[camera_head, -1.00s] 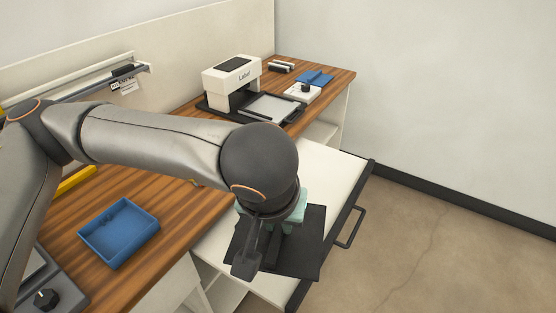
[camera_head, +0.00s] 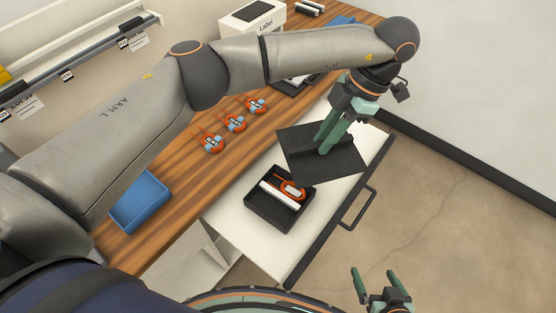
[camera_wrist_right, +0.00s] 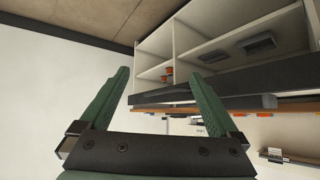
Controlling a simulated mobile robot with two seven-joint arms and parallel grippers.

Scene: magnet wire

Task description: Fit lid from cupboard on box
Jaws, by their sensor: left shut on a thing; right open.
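The black square lid (camera_head: 346,164) is held by its raised ridge in my left gripper (camera_head: 326,142), whose green fingers are shut on it. It hangs above the open white drawer, to the upper right of the box. The open black box (camera_head: 267,213) stands in the drawer. A white bar (camera_head: 279,195) and an orange-and-white item (camera_head: 292,190) show in it. The lid is apart from the box in the picture, close to its right corner. My right gripper (camera_head: 379,280) is open and empty at the bottom right; its spread fingers also show in the right wrist view (camera_wrist_right: 160,100).
The pulled-out drawer (camera_head: 236,222) has a black front and handle (camera_head: 357,208). Several orange-and-blue items (camera_head: 235,123) and a blue tray (camera_head: 142,203) are on the wooden counter. A label printer (camera_head: 252,20) stands behind. The right wrist view shows open shelves (camera_wrist_right: 187,40) holding dark items (camera_wrist_right: 260,45).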

